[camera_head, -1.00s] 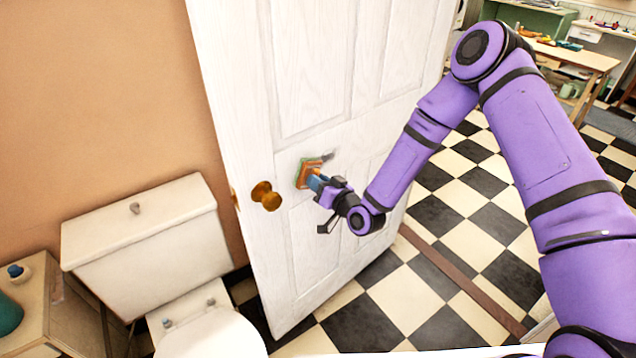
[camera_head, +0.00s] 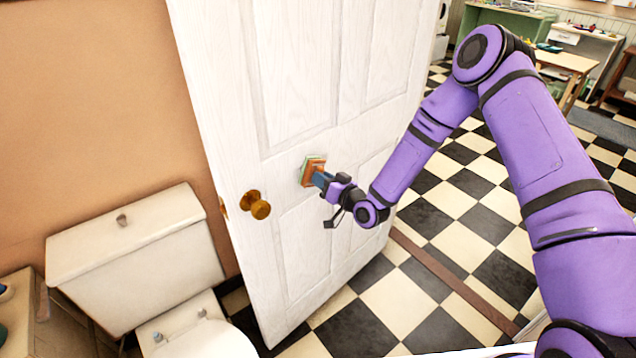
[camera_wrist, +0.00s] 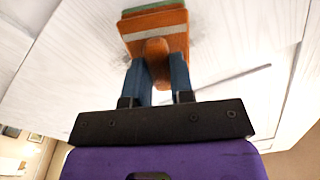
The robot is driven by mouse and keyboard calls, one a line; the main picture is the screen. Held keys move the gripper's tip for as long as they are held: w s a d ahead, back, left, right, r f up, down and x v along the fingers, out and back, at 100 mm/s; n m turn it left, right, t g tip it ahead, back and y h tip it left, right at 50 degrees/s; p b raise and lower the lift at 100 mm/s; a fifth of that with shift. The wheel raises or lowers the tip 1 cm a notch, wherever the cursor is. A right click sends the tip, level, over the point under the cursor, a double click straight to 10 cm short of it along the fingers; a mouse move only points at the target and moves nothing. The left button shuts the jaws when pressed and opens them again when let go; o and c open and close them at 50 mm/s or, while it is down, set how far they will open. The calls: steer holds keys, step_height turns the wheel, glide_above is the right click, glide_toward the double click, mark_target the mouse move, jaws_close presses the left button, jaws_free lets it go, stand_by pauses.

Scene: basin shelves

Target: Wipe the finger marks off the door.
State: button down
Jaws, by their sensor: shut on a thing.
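The white panelled door (camera_head: 290,100) stands open, with a brass knob (camera_head: 256,204) on its left side. My gripper (camera_head: 320,179) is shut on the handle of an orange-brown scrubber block with a green pad (camera_head: 310,170). The pad side faces the door and appears to lie against it, right of and above the knob. In the wrist view, the fingers (camera_wrist: 158,66) grip the handle below the block (camera_wrist: 155,28). A faint grey patch (camera_wrist: 117,62) shows on the door left of the handle. No dark finger mark is clear in the head view; the block hides some door surface.
A white toilet (camera_head: 140,250) stands left of the door against an orange wall (camera_head: 80,90). A wooden stand (camera_head: 20,310) is at the lower left. Checkered floor (camera_head: 430,210) lies open on the right. Tables (camera_head: 565,62) stand at the back right.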

steer(key=shift+w+d, duration=3)
steer(key=shift+d, duration=0.4)
steer(key=s+a, duration=1)
steer(key=a, duration=0.1)
steer(key=shift+a, duration=0.35)
steer(key=shift+v, duration=2.95)
steer(key=v, duration=0.3)
steer(key=shift+d, duration=0.1)
